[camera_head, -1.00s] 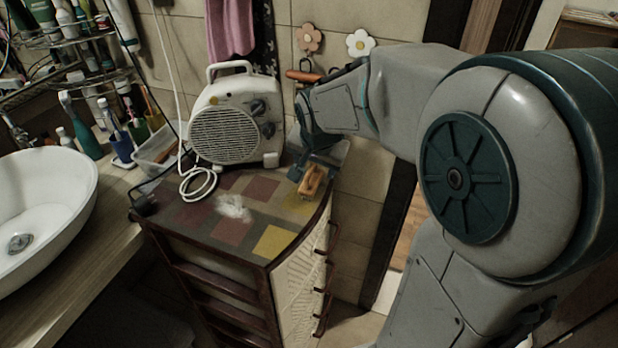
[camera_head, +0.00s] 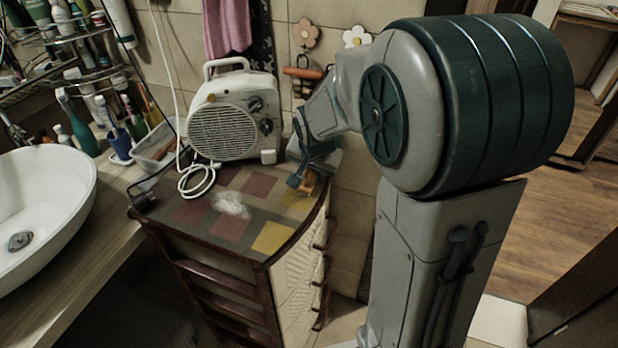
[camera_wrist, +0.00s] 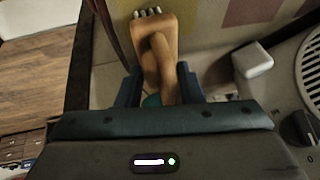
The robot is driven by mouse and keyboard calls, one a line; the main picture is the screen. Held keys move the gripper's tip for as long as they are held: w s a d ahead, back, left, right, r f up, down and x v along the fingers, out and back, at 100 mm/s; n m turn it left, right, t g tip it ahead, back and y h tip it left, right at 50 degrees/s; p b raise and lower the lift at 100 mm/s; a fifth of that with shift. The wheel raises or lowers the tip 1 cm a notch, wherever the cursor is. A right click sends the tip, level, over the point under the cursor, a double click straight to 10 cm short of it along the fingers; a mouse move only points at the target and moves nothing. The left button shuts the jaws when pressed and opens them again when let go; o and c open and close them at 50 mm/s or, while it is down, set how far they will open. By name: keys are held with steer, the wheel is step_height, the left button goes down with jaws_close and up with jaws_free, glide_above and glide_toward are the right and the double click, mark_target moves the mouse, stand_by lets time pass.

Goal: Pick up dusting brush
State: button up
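The dusting brush (camera_head: 310,184) is a small orange-brown wooden brush at the right edge of the patterned cabinet top, partly hidden by my gripper in the head view. In the wrist view the brush (camera_wrist: 158,32) shows pale bristle tips at its far end, and its narrower part runs back between my fingers. My gripper (camera_head: 300,182) is low at the cabinet's right edge. In the wrist view the two dark fingers (camera_wrist: 158,85) stand apart on either side of the brush, with a gap visible beside it. Whether the brush touches the cabinet top is hidden.
A white fan heater (camera_head: 223,117) with a coiled white cord stands behind and left of the brush. A white fluffy patch (camera_head: 231,205) lies on the cabinet top (camera_head: 226,183). A white basin (camera_head: 75,185) is at far left. Tiled wall lies behind.

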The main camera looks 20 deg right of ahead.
mark_target(314, 172)
steer(key=shift+r, duration=0.1)
stand_by(0.3)
steer(key=r, duration=0.4)
steer(key=shift+d+r, duration=0.15)
steer(key=shift+d, duration=0.05)
steer(key=s+d+r, duration=0.1)
steer(key=d+r, duration=0.1)
steer(key=d, duration=0.1)
steer(key=s+d+r+b, duration=0.1)
steer(key=s+d+r, duration=0.1)
steer(key=d, duration=0.2)
steer(key=s+d+r, duration=0.1)
steer(key=d+r, duration=0.1)
steer(key=d, duration=0.1)
steer(key=shift+s+d+r+b, duration=0.15)
steer(key=shift+s+r+b, duration=0.15)
steer(key=shift+s+b, duration=0.1)
steer(key=shift+c, duration=1)
